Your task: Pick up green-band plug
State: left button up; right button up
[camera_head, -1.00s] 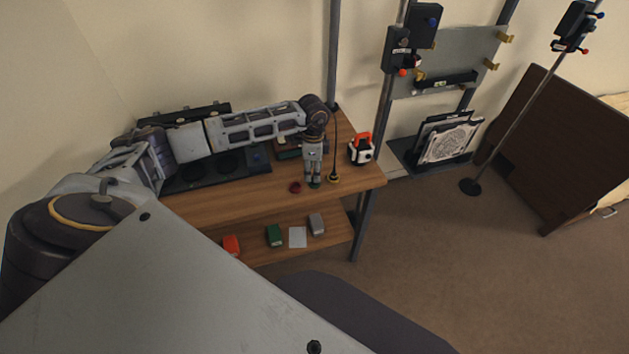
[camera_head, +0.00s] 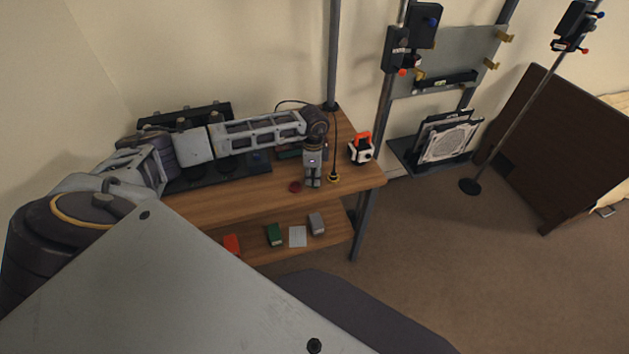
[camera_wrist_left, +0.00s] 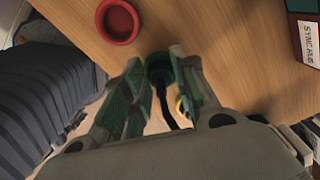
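The green-band plug (camera_wrist_left: 159,66) shows in the left wrist view as a dark green round body with a black cable running back toward the wrist. My left gripper (camera_wrist_left: 157,62) has its two fingers close against either side of it, and it looks shut on the plug. In the head view my left gripper (camera_head: 313,185) points straight down at the front of the wooden table, and its fingers hide the plug. Whether the plug is clear of the table top cannot be told. My right gripper is not in view.
A red round piece (camera_head: 295,187) lies just left of the gripper. A yellow-ringed plug (camera_head: 333,178) with a cable stands close on its right. A white-and-orange device (camera_head: 361,149) is near the table's right end. A lower shelf (camera_head: 270,255) holds small boxes.

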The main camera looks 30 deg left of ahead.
aim_at(313, 177)
pick_arm(q)
jog(key=c, duration=0.4)
jog(key=shift+r, duration=0.55)
notch_tip(313, 177, up, 4)
jog(key=shift+r, duration=0.25)
notch_tip(313, 177, up, 3)
jog(key=shift+r+b, duration=0.1)
jog(key=shift+b, duration=0.2)
jog(key=shift+r, duration=0.6)
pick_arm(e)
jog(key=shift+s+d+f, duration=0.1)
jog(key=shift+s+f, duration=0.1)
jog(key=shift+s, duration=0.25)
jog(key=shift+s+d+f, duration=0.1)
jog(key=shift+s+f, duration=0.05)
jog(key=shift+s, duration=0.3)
